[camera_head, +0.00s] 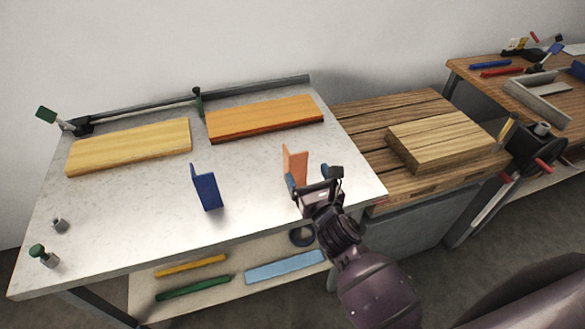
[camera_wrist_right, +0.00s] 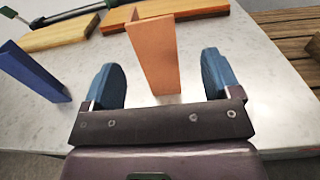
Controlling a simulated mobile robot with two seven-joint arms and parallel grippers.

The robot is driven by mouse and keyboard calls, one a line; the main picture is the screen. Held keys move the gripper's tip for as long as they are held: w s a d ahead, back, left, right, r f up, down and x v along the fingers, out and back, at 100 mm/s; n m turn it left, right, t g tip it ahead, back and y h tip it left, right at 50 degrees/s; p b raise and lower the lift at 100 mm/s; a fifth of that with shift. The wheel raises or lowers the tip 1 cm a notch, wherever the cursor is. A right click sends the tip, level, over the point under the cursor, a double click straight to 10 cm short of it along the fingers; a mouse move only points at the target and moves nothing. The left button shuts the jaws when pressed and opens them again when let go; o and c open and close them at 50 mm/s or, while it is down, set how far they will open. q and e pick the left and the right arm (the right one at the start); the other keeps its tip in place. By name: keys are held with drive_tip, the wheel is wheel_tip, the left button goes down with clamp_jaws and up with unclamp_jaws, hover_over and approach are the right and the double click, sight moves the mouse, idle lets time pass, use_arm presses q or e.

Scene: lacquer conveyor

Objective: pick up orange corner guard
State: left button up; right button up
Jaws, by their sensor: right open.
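The orange corner guard (camera_head: 296,165) stands upright on the pale worktop, right of its middle. It also shows in the right wrist view (camera_wrist_right: 155,55), as a folded orange plate beyond and between the fingers. My right gripper (camera_head: 309,178) is open, with blue fingertips, just in front of the guard. In the right wrist view the right gripper (camera_wrist_right: 165,82) has a finger on each side of the guard's lower part, with gaps on both sides. The gripper hides part of the guard's base in the head view. My left gripper is not in view.
A blue corner guard (camera_head: 206,188) stands to the left on the worktop (camera_head: 130,215). A yellow board (camera_head: 130,146) and an orange-brown board (camera_head: 264,118) lie behind. A wooden block (camera_head: 440,138) lies on the slatted surface at right. The worktop's front middle is clear.

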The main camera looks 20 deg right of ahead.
sight(298, 162)
drive_tip(key=w, duration=0.3)
drive_tip(key=w+a, duration=0.1)
drive_tip(key=w, duration=0.1)
drive_tip(key=shift+w+r, duration=0.25)
drive_tip(key=shift+w, duration=0.55)
drive_tip(key=shift+c, duration=0.3)
drive_tip(key=c, duration=1)
